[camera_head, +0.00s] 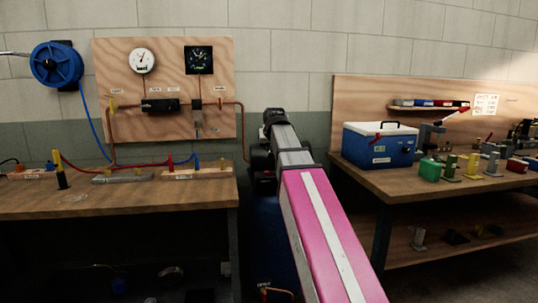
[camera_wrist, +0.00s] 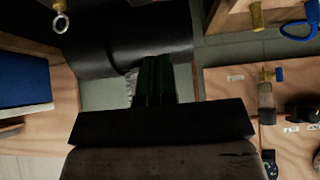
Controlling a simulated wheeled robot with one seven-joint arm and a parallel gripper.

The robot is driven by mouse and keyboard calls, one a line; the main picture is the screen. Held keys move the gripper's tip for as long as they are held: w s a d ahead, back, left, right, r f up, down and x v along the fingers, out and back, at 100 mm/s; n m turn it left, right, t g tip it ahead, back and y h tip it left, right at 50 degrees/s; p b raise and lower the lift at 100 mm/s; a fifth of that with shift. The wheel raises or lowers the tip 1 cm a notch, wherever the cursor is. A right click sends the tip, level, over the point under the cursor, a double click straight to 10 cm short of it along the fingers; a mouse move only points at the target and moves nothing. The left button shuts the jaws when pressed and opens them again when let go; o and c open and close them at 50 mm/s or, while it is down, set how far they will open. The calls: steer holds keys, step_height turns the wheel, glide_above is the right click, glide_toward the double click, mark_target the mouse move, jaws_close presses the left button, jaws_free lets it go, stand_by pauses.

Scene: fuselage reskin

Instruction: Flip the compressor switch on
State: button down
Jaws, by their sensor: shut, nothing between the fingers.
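The compressor shows as a blue tank (camera_head: 266,235) standing on the floor between the two benches, partly covered by my arm in the head view. Dark parts (camera_head: 261,168) sit above it. In the wrist view, a large black rounded body (camera_wrist: 120,35) lies just beyond the fingertips; I cannot tell for sure which part it is. My gripper (camera_wrist: 155,75) is shut with nothing in it, and its fingers point toward that body. I cannot tell whether they touch it. I cannot make out the switch. In the head view, the fingertips are hidden behind my arm.
The left bench (camera_head: 120,205) carries hoses and fittings below a wooden gauge board (camera_head: 115,65). The right bench (camera_head: 375,190) holds a blue cooler box (camera_head: 370,148) and several small coloured stands. The gap between the benches is narrow.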

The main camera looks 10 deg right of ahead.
glide_above(267, 172)
steer(key=f, duration=0.7)
steer(key=shift+s, duration=0.35)
steer(key=shift+s+f, duration=0.2)
steer(key=shift+f, duration=0.35)
steer(key=shift+s+f, duration=0.15)
steer(key=shift+f, duration=1.15)
steer(key=shift+s+f, duration=0.25)
steer(key=shift+f, duration=0.15)
steer(key=shift+r, duration=0.1)
